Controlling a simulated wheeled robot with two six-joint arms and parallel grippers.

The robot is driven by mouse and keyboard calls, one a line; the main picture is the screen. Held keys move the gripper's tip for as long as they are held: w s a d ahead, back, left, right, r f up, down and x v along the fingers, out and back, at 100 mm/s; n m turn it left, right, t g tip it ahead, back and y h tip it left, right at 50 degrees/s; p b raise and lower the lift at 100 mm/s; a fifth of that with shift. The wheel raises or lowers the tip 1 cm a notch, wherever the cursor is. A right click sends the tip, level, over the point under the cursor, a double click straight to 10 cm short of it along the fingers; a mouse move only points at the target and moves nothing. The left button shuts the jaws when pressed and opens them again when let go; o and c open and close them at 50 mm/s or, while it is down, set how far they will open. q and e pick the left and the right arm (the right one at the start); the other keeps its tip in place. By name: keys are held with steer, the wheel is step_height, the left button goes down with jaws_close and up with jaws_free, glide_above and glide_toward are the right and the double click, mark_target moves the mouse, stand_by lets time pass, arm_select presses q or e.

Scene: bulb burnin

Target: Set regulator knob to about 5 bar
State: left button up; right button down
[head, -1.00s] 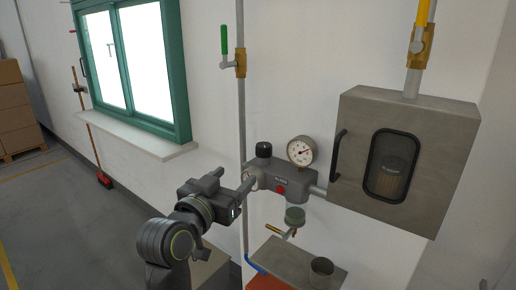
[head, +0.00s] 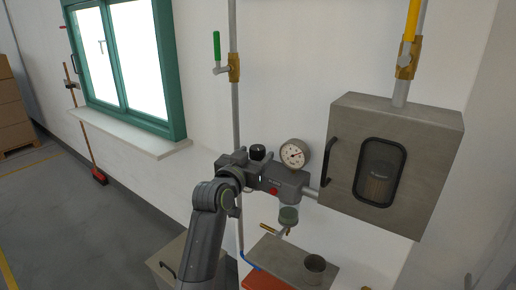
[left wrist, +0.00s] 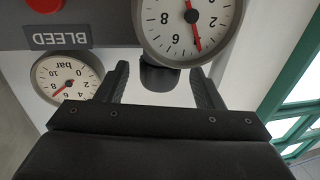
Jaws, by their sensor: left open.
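The regulator (head: 285,178) is a dark grey block on the wall with a black knob (head: 258,152) on top. The knob also shows in the left wrist view (left wrist: 159,76). A white gauge (head: 294,154) stands beside it; in the upside-down left wrist view (left wrist: 66,79) its red needle points around 6 to 8. A second gauge (left wrist: 191,25) on the block's front has its needle between 2 and 6, exact value unclear. My left gripper (left wrist: 161,86) is open, its fingers on either side of the knob in that view; contact cannot be told. My right gripper is out of view.
A red button (head: 273,191) sits on the block's front, and a BLEED label (left wrist: 58,37) is below it in the left wrist view. A grey cabinet (head: 344,180) is close at right. A shelf (head: 277,256) with a metal cup (head: 314,268) lies below.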

arm_select(q)
steer(key=shift+x, duration=1.4)
steer(key=c, duration=1)
